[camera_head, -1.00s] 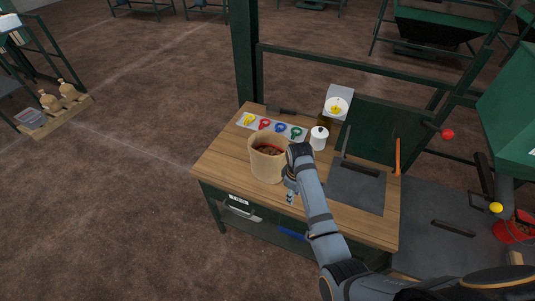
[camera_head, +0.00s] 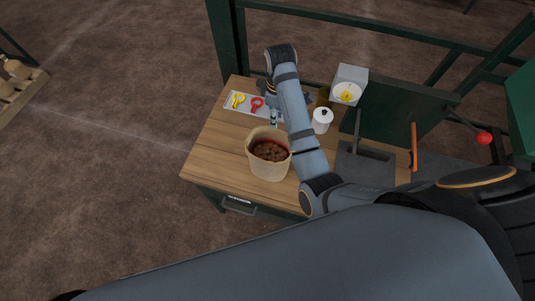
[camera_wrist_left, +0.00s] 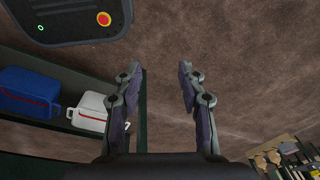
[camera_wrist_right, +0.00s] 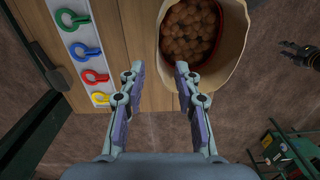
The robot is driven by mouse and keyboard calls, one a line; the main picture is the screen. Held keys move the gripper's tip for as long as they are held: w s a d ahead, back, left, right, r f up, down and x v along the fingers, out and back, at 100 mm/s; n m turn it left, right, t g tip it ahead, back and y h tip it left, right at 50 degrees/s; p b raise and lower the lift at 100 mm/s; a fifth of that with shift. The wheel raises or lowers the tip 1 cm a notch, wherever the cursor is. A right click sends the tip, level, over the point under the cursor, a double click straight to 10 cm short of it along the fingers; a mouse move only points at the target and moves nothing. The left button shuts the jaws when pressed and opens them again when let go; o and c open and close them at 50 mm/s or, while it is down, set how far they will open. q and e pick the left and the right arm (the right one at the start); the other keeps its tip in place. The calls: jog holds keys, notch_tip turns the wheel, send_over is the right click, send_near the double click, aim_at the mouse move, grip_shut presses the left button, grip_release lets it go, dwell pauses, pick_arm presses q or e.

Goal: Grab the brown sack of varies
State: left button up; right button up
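The brown sack (camera_head: 254,163) stands upright on the wooden table, open at the top and filled with round brown pieces. It also shows at the upper right of the right wrist view (camera_wrist_right: 240,50). My right gripper (camera_head: 274,118) is at the far side of the sack, beside the tool strip. In the right wrist view the right gripper (camera_wrist_right: 159,72) is open and empty, its right finger close to the sack's rim; I cannot tell if they touch. My left gripper (camera_wrist_left: 159,70) is open and empty above the floor, away from the table.
A white strip with coloured ring tools (camera_wrist_right: 82,50) lies beside the sack. A white lidded jar (camera_head: 321,121) and a grey tray (camera_head: 366,168) are to its right. A blue case (camera_wrist_left: 28,92) and a white case (camera_wrist_left: 90,112) sit on a shelf. The table's left part is clear.

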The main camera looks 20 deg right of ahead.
pick_arm(q)
jog(key=s+f+b, duration=0.3)
jog(key=s+f, duration=0.1)
pick_arm(e)
notch_tip(320, 180, down, 7)
jog(key=p, duration=0.4)
notch_tip(320, 180, down, 3)
jog(key=shift+f, duration=0.1)
grip_shut()
pick_arm(q)
jog(key=w+r, duration=0.3)
jog(key=r, duration=0.1)
jog(key=shift+w+r, duration=0.3)
jog(key=shift+w, duration=0.1)
